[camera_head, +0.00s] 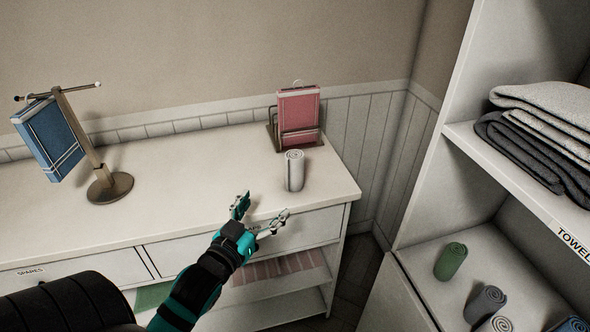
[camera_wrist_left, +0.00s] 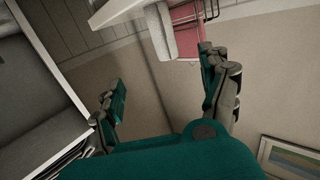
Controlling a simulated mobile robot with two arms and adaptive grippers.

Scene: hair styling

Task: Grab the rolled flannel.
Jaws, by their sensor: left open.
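A white rolled flannel (camera_head: 295,172) stands upright on the white counter (camera_head: 215,170), near its right end. In the left wrist view the rolled flannel (camera_wrist_left: 159,34) shows at the top, beyond the fingertips. My left gripper (camera_head: 263,207) is open and empty at the counter's front edge, in front of the flannel and to its left. It does not touch the flannel. Its two fingers stand apart in the left wrist view (camera_wrist_left: 163,70). My right gripper is not in view.
A pink towel (camera_head: 299,108) sits in a rack behind the flannel. A blue towel (camera_head: 49,138) hangs on a stand at the left. The shelf unit at right holds folded towels (camera_head: 540,125) and several rolls, including a green roll (camera_head: 451,261). The counter's middle is clear.

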